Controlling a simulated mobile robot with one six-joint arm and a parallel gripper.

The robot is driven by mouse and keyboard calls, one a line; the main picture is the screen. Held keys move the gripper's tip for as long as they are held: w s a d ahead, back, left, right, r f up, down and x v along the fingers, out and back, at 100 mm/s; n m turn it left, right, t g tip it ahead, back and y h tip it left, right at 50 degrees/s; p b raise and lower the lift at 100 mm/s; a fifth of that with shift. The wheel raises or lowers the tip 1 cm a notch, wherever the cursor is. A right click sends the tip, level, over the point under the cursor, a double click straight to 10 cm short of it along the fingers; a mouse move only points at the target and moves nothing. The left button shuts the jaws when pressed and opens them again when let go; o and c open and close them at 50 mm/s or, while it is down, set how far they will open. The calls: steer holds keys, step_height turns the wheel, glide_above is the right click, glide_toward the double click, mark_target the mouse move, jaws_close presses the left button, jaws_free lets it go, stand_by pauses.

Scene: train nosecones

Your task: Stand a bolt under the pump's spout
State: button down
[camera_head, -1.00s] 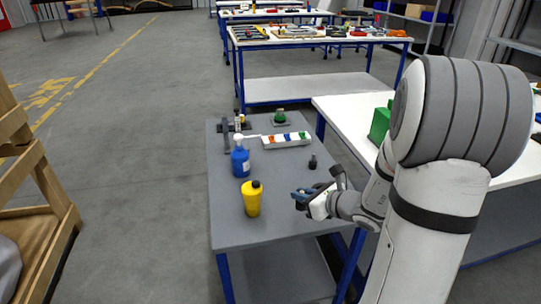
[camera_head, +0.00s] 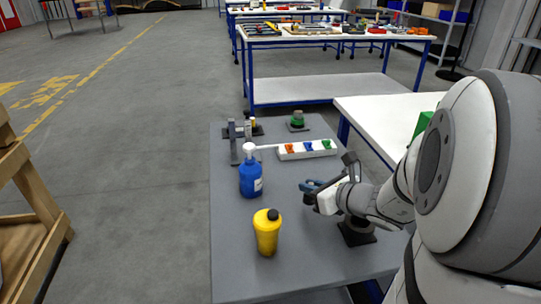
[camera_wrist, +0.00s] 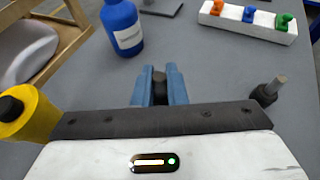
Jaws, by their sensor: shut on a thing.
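The blue pump bottle (camera_head: 251,179) stands upright on the grey table, its white spout (camera_head: 262,147) pointing right. The bottle also shows at the top of the wrist view (camera_wrist: 122,27). My gripper (camera_head: 311,190) is right of the bottle and above the table. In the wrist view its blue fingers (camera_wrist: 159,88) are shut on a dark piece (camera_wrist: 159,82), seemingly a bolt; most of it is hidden. Another bolt (camera_wrist: 268,91), with a black head down and grey shank up, stands to the right in the wrist view. My wrist may hide it in the head view.
A yellow bottle (camera_head: 267,235) stands nearer me. A white rack (camera_head: 306,149) with orange, blue and green pieces lies behind the gripper. Dark fixtures (camera_head: 234,144) and a green-topped item (camera_head: 297,120) stand at the back. A dark-based object (camera_head: 357,232) is below my arm.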

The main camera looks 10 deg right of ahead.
steer(key=p, duration=0.2)
steer(key=shift+w+a+r+p, duration=0.25)
steer(key=shift+r+p, duration=0.1)
steer(key=shift+r, duration=0.05)
steer(key=w+p, duration=0.1)
steer(key=p, duration=0.6)
steer(key=shift+w+a, duration=0.3)
steer(key=shift+a, duration=0.05)
steer(key=shift+w+a+p, duration=0.2)
steer(key=shift+w+p, duration=0.15)
steer(key=shift+p, duration=0.4)
steer(key=w+a, duration=0.1)
steer(key=w, duration=0.1)
steer(key=w+a+p, duration=0.1)
steer(key=w, duration=0.2)
steer(key=w+a+f+p, duration=0.1)
steer(key=w+a, duration=0.1)
steer(key=w, duration=0.1)
steer(key=shift+w+a, duration=0.2)
steer(key=shift+w, duration=0.05)
steer(key=shift+f, duration=1.7)
